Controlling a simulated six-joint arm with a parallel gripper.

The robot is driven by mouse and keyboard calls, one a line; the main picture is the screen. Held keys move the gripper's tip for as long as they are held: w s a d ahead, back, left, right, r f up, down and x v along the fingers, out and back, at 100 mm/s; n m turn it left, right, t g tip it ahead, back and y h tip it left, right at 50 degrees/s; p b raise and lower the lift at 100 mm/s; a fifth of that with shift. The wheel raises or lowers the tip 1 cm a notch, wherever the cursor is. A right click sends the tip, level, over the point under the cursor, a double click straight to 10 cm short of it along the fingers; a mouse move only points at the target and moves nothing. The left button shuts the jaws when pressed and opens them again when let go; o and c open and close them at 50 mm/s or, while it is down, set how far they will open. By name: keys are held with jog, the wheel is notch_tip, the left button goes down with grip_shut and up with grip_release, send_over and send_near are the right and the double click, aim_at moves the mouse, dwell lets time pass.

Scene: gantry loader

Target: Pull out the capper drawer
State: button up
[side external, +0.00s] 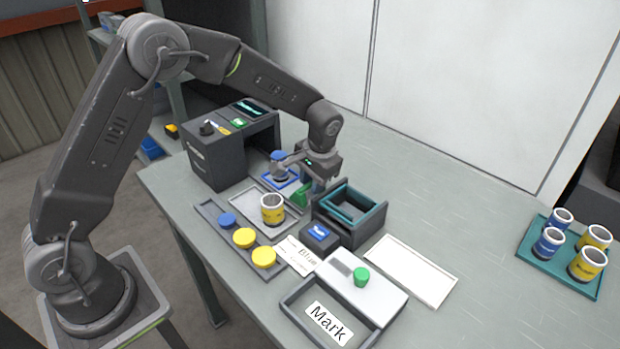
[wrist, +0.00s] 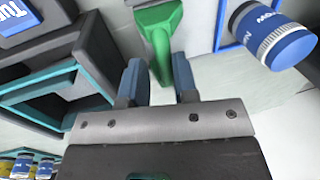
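The capper (side external: 215,160) is a dark grey machine at the back left of the bench, with a small screen on top. A blue-edged plate (side external: 291,182) shows at its open front, with a blue can on it (side external: 279,160); the can also shows at the upper right of the wrist view (wrist: 272,34). A green handle (side external: 301,196) is in front of the plate. In the wrist view the handle (wrist: 158,28) reaches down toward the gap between my fingers. My gripper (wrist: 158,80) is open, its fingers apart; I cannot tell whether either touches the handle.
A dark teal-lined bin (side external: 321,212) and a blue-labelled box (side external: 319,237) stand close beside my gripper. A yellow can (side external: 272,209) and a rack of lids (side external: 210,212) are in front. A teal tray of cans (side external: 569,282) is far right.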

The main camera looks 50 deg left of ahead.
jog(key=o, duration=0.3)
jog(key=d+r, duration=0.1)
jog(key=r, duration=0.8)
jog(key=d+r, duration=0.1)
jog(key=r, duration=0.3)
jog(key=shift+d+r, duration=0.35)
jog(key=s+a+r+t+h, duration=0.1)
jog(key=s+r, duration=0.3)
jog(key=s, duration=0.3)
jog(key=s+a+r+t, duration=0.15)
jog(key=s+r, duration=0.25)
jog(key=s, duration=0.4)
jog(key=s+f+t, duration=0.1)
jog(key=s, duration=0.3)
jog(key=s+f+t, duration=0.1)
jog(key=s, duration=0.3)
jog(key=s+f+t+h, duration=0.1)
jog(key=s, duration=0.3)
jog(key=shift+s+d, duration=0.15)
jog(key=shift+d, duration=0.1)
